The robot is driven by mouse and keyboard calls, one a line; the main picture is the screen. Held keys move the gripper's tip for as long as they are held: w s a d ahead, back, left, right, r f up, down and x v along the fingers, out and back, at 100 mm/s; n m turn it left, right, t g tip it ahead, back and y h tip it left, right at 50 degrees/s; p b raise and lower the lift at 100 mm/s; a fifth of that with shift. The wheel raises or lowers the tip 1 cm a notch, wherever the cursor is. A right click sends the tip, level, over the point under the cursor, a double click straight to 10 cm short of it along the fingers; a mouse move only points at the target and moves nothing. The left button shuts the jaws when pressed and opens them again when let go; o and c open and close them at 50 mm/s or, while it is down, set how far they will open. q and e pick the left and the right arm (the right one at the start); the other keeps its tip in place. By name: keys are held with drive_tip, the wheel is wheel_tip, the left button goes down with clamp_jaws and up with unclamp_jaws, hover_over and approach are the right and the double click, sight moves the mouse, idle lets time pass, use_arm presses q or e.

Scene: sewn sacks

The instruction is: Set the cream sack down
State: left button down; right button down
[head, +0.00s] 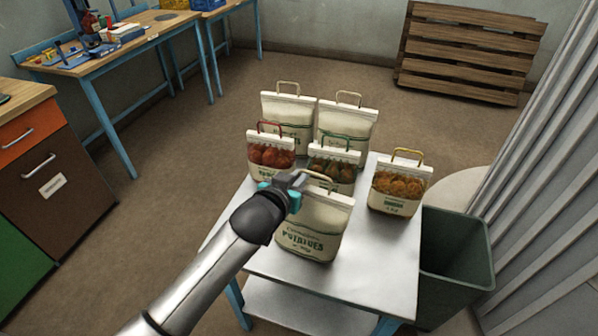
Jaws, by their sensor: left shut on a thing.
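My left gripper (288,190) comes in from the left and is shut on the cream sack (312,232), at its pale handle. The cream sack is upright, with green lettering that reads potatoes, at the front left of the small white-topped table (345,270). Its base is over the tabletop; I cannot tell whether it touches. My right gripper is not in view.
A red-handled sack (270,152), a green-handled sack (333,165) and two taller cream sacks (288,112) (346,122) stand behind. A yellow-handled sack (399,187) stands right. A dark bin (455,262) is beside the table. The front right tabletop is clear.

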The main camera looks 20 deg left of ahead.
use_arm(q)
drive_tip(key=c, duration=1.4)
unclamp_jaws()
drive_tip(key=shift+s+d+f, duration=0.15)
drive_tip(key=shift+f, duration=0.3)
drive_tip(key=o, duration=0.4)
drive_tip(key=shift+r, duration=0.15)
drive_tip(key=shift+o, duration=0.2)
drive_tip(key=p+v, duration=0.1)
drive_tip(key=v, duration=1.1)
drive_tip(key=shift+p, duration=0.4)
drive_tip(key=shift+r, duration=0.15)
